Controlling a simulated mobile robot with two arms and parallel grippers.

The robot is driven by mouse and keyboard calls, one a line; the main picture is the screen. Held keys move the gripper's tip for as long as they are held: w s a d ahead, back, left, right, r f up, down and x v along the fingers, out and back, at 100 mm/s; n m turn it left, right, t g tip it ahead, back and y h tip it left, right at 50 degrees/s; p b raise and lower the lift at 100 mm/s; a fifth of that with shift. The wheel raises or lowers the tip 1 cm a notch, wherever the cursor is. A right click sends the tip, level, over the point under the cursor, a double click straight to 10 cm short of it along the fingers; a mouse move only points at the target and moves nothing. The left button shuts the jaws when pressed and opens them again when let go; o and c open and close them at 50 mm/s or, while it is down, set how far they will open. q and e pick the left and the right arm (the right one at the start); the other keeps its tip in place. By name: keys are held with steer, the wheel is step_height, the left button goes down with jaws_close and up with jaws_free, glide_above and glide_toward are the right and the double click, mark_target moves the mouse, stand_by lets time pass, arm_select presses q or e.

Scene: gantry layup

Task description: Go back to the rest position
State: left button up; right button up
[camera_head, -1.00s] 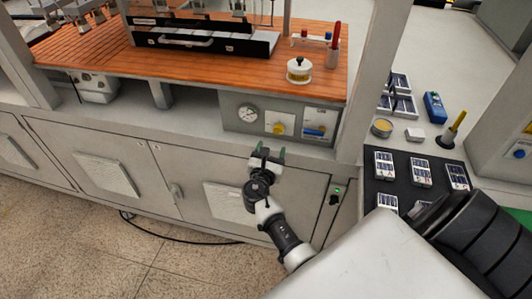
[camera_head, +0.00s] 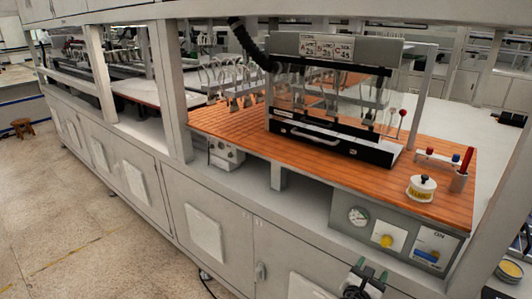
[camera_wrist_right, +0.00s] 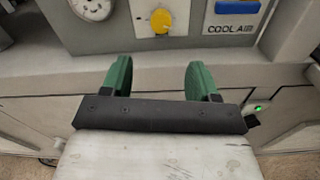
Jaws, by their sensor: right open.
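My right gripper (camera_head: 368,271) is at the bottom edge of the head view, in front of the cabinet below the control panel. In the right wrist view its two green fingers (camera_wrist_right: 159,80) stand well apart with nothing between them. It is open and empty, and touches nothing that I can see. Most of the right arm is below the head view. My left gripper is in neither view.
A grey control panel (camera_head: 393,232) with a gauge and a yellow knob is just beyond the right gripper. Above it, an orange slatted bench (camera_head: 232,121) holds a black-framed machine (camera_head: 330,149) and a white pot (camera_head: 421,189). Open floor (camera_head: 60,220) lies to the left.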

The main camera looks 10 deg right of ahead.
steer(key=s+a+f+m+g+y+b, duration=0.1)
steer(key=s+a+f+m+y, duration=0.2)
steer(key=f, duration=0.7)
steer(key=s+a+f+m+g+y, duration=0.25)
steer(key=s+f, duration=0.35)
steer(key=f, duration=0.3)
steer(key=s+a+f+m+g+y+b, duration=0.1)
steer(key=s+a+f+y, duration=0.2)
steer(key=f, duration=0.7)
steer(key=s+a+f+m+g+y, duration=0.1)
steer(key=s+f+m, duration=0.4)
steer(key=s, duration=0.6)
steer(key=s+a+f+m+g+y+b, duration=0.1)
steer(key=s+f+m, duration=0.4)
steer(key=s, duration=0.6)
steer(key=s+a+f+m+g+y, duration=0.3)
steer(key=s+f, duration=0.4)
steer(key=s, duration=0.4)
steer(key=shift+s+a+m+g+b, duration=0.35)
steer(key=shift+m+g, duration=0.2)
steer(key=shift+m, duration=0.7)
steer(key=shift+w, duration=0.15)
